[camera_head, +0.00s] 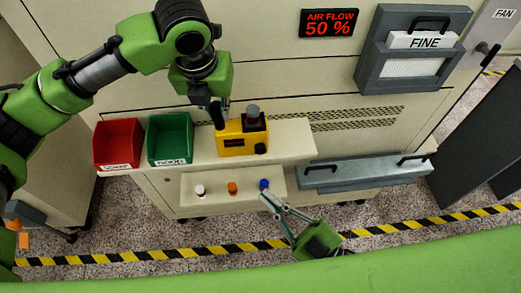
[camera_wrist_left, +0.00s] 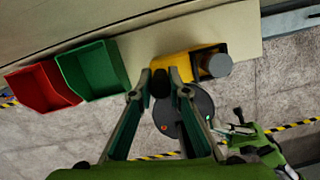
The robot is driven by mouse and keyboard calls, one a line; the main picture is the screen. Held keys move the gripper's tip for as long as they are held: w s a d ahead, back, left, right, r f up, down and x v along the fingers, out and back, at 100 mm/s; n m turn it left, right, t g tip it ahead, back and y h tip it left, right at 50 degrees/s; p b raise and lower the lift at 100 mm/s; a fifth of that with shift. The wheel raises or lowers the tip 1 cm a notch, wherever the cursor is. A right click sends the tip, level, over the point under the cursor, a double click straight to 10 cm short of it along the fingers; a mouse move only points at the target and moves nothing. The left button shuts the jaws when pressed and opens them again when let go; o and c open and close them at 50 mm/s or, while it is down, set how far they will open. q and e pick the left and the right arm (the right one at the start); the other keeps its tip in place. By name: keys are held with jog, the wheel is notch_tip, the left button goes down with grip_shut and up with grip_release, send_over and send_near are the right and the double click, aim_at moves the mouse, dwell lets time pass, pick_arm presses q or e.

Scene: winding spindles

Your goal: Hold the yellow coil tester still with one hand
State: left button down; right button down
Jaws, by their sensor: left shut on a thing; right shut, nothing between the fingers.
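The yellow coil tester (camera_head: 232,143) stands on the upper shelf, with a small dark display and a black knob on its front. A grey cylinder (camera_head: 253,112) stands on its dark top at the right. My left gripper (camera_head: 219,119) reaches down to the tester's left part. In the left wrist view the tester (camera_wrist_left: 172,66) lies just beyond the fingertips, and my left gripper (camera_wrist_left: 162,82) is shut on a black part at its side. My right gripper (camera_head: 267,198) is shut and empty at the lower shelf, close to the blue-topped piece (camera_head: 264,184).
A red bin (camera_head: 118,143) and a green bin (camera_head: 169,138) stand left of the tester. White (camera_head: 200,190) and orange (camera_head: 232,188) pieces stand on the lower shelf (camera_head: 216,198). A grey drawer (camera_head: 365,172) with handles juts out at the right.

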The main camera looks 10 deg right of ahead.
jog(key=shift+w, duration=0.1)
jog(key=w, duration=0.8)
jog(key=shift+w, duration=0.35)
jog(key=shift+w, duration=0.1)
dwell(1.1)
jog(key=shift+w, duration=0.3)
jog(key=shift+w, duration=0.5)
dwell(0.6)
dwell(0.3)
jog(key=shift+s, duration=0.95)
jog(key=shift+s, duration=2.5)
